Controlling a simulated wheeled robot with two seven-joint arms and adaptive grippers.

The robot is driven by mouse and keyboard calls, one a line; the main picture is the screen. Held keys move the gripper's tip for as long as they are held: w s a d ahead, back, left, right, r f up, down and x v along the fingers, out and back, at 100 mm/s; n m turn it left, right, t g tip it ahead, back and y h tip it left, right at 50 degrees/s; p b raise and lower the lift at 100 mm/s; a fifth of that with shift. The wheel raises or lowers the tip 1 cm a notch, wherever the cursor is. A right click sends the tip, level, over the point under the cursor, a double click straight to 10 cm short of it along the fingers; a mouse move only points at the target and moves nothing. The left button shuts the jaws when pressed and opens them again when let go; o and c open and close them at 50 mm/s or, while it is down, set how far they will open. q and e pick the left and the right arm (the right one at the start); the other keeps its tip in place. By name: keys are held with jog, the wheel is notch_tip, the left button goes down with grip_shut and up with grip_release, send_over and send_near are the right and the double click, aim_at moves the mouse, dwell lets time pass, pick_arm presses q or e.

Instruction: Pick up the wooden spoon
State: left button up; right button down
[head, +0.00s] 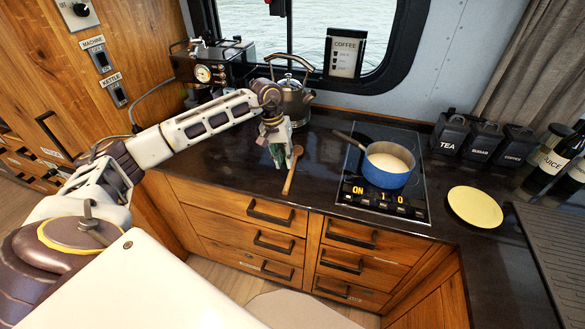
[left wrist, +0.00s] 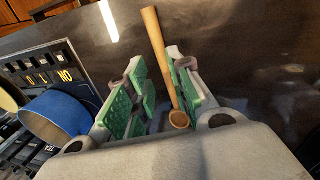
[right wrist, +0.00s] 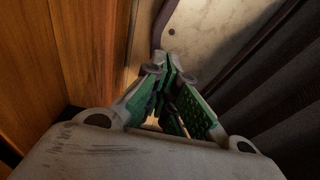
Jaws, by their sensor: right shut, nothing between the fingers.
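The wooden spoon (head: 291,174) is at the front of the dark counter, below the window, with its handle toward the front edge. In the left wrist view the spoon (left wrist: 160,52) runs lengthwise along the gap between the fingers, its bowl nearest the palm. My left gripper (head: 277,158) is low over the counter, just left of the spoon in the head view. In its wrist view the left gripper (left wrist: 155,75) is open, with the spoon closer to the right-hand finger. My right gripper (right wrist: 167,62) is shut and empty, outside the head view.
A blue pot (head: 388,172) of pale liquid stands on the stove (head: 350,172), right of the spoon. A kettle (head: 296,100) stands behind the left gripper. A yellow plate (head: 475,207) and dark canisters (head: 484,138) are farther right. Wood panelling (right wrist: 85,50) is near my right gripper.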

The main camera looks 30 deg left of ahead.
aim_at(288, 178)
pick_arm(q)
jog(key=shift+d+f, duration=0.2)
jog(key=shift+f, duration=0.95)
jog(key=shift+d+f+p, duration=0.2)
jog(key=shift+f+p, duration=0.3)
jog(key=shift+f, duration=0.25)
jog(key=shift+d+f+p, duration=0.15)
jog(key=shift+f+p, duration=0.1)
jog(key=shift+f, duration=0.65)
jog(key=shift+d+f+p, duration=0.1)
jog(key=shift+f+p, duration=0.15)
jog(key=shift+f, duration=0.65)
grip_shut()
